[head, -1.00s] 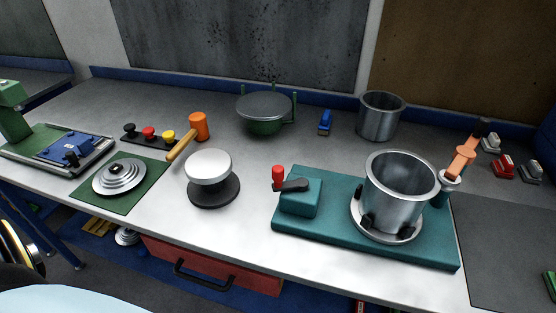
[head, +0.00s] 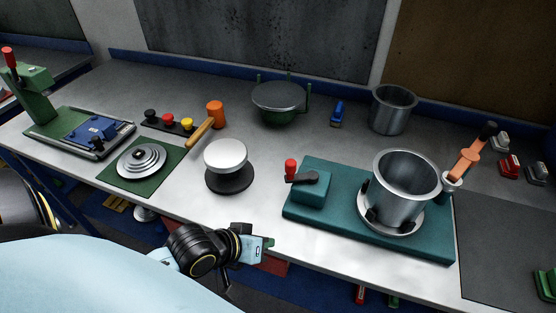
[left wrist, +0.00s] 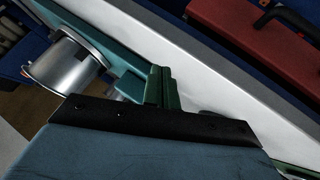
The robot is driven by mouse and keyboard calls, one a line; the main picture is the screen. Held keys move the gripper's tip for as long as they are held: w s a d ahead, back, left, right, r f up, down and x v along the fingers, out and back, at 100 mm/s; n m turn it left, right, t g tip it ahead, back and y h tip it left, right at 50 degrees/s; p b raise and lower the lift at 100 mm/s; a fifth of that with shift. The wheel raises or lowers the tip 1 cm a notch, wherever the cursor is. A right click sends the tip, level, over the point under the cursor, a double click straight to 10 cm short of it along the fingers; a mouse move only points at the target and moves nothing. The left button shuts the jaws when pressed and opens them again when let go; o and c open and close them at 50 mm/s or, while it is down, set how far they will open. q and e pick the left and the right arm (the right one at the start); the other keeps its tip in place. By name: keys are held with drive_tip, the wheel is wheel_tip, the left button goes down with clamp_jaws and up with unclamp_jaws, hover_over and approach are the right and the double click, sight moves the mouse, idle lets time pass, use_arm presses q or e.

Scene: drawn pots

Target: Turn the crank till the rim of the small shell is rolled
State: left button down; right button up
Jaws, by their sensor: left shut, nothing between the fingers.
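A grey metal shell (head: 404,185), open at the top, stands upright on a round plate of the teal rolling machine (head: 330,232). An orange lever (head: 468,157) stands at the machine's right. My left gripper (head: 266,243) is shut and empty at the table's front edge, below and left of the machine, apart from the crank. In the left wrist view its green fingers (left wrist: 160,88) are together, with the shell (left wrist: 62,66) beyond. My right gripper is not in view.
Another metal shell (head: 393,110) stands at the back.

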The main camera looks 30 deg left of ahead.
use_arm(q)
drive_tip(key=w+a+r+n+t, duration=0.1)
drive_tip(key=w+a+n+t, duration=0.1)
drive_tip(key=w+n, duration=0.1)
drive_tip(key=w+a+r+n+t+h, duration=0.1)
drive_tip(key=a+n+t, duration=0.1)
drive_tip(key=shift+w+r, duration=0.35)
drive_tip(key=w+a+r+n+t, duration=0.3)
drive_tip(key=a+r+n+t, duration=0.2)
drive_tip(key=a+n, duration=0.25)
drive_tip(key=w+d+p, duration=0.2)
drive_tip(key=w+d, duration=0.3)
drive_tip(key=w, duration=0.2)
drive_tip(key=shift+w+r+y, duration=0.2)
drive_tip(key=shift+w+y, duration=0.1)
drive_tip(key=shift+w, duration=0.05)
